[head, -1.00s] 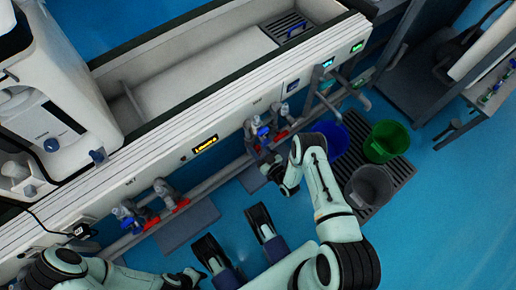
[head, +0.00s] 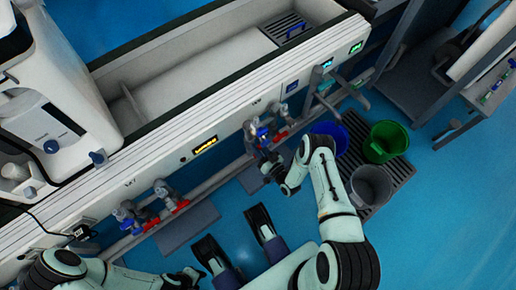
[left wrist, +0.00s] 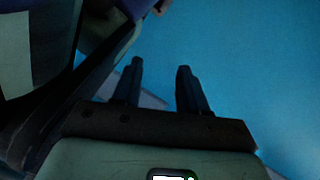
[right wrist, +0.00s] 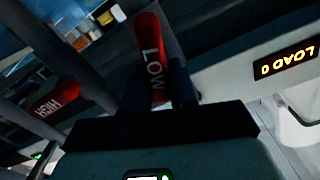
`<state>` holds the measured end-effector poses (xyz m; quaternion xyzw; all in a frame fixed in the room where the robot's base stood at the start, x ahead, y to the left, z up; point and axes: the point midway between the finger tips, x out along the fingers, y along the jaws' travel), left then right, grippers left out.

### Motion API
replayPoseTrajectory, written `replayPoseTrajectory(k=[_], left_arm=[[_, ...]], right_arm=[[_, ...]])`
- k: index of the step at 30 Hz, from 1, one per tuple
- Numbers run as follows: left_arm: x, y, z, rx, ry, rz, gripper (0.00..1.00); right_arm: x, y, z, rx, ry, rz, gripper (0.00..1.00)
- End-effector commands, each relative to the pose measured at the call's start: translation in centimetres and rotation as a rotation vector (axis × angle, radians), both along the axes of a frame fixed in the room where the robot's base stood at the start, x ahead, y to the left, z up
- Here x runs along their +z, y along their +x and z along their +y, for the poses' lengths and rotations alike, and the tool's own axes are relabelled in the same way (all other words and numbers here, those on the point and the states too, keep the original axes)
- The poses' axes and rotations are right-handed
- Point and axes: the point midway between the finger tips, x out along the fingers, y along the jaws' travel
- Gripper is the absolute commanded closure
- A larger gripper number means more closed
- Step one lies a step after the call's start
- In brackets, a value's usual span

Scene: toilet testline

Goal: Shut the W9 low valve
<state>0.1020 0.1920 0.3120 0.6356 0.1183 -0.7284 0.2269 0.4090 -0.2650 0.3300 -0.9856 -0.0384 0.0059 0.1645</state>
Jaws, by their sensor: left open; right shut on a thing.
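In the right wrist view, a red valve handle marked LOW (right wrist: 150,55) stands between the fingers of my right gripper (right wrist: 158,88), which is shut on it. A second red handle, marked HIGH (right wrist: 56,101), is apart from the gripper to the left. In the head view my right gripper (head: 271,163) is at the right-hand valve group (head: 262,130) below the white bench front; its fingertips are small and partly hidden there. The W9 label is not readable. My left gripper (left wrist: 155,88) is open and empty above the blue floor, away from the valves.
Another valve group with red handles (head: 139,214) is on the pipe to the left.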

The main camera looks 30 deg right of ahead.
Motion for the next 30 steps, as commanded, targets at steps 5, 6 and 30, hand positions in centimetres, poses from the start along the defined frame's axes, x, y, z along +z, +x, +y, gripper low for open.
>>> replayPoseTrajectory(k=[5,6,30], left_arm=[[-0.1,-0.1,0.0,0.0,0.0,0.005,0.57],[-0.2,-0.2,0.0,0.001,-0.001,0.008,0.57],[-0.5,-1.3,0.1,0.005,-0.002,0.041,0.57]], right_arm=[[-0.3,-0.1,-0.4,-0.002,0.168,0.017,1.0],[-0.4,-0.1,-0.5,-0.002,0.207,0.019,1.0],[-1.6,-0.1,-1.3,-0.001,0.953,0.079,1.0]])
